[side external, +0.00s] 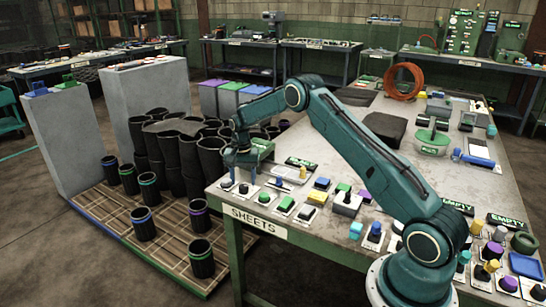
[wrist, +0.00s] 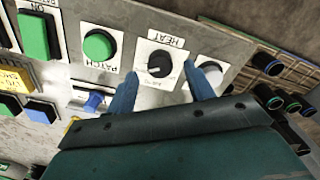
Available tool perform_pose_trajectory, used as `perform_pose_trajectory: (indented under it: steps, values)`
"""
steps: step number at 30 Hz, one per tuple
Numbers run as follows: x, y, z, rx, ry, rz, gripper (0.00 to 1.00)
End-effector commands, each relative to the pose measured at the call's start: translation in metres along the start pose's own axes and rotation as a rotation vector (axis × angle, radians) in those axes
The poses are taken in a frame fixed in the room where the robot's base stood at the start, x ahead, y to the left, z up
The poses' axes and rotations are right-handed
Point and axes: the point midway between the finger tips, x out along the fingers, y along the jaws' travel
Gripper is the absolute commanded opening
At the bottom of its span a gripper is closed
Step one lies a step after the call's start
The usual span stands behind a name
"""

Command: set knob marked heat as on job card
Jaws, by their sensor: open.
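The heat knob (wrist: 159,65) is a round black knob on a white plate labelled HEAT, seen upside down in the wrist view. Small marks on its plate are too small to read, and I cannot tell its setting. My gripper (wrist: 163,82) is open, with one blue finger on each side of the knob in the picture. I cannot tell whether the fingers touch it. In the side view my gripper (side external: 241,172) points down over the near left corner of the bench. I cannot make out a job card with readable text.
A green PATCH button (wrist: 99,45) and a blue switch (wrist: 94,101) lie to the left. The bench (side external: 310,228) carries several more controls. Black sleeves (side external: 170,160) stand on a pallet beyond its left edge.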

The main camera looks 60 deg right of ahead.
Motion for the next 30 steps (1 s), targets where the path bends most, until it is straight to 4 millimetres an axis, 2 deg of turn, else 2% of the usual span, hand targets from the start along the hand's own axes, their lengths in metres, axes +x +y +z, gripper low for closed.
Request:
perform_pose_trajectory:
  steps: [12, 18, 24, 30]
  values:
    - [-0.071, 0.0, -0.001, 0.001, 0.003, -0.002, 0.53]
    - [-0.098, 0.0, 0.0, 0.001, 0.002, -0.002, 0.53]
    - [-0.11, 0.0, 0.0, 0.001, 0.001, -0.001, 0.53]
    - [-0.112, 0.0, 0.0, 0.001, 0.001, -0.001, 0.53]
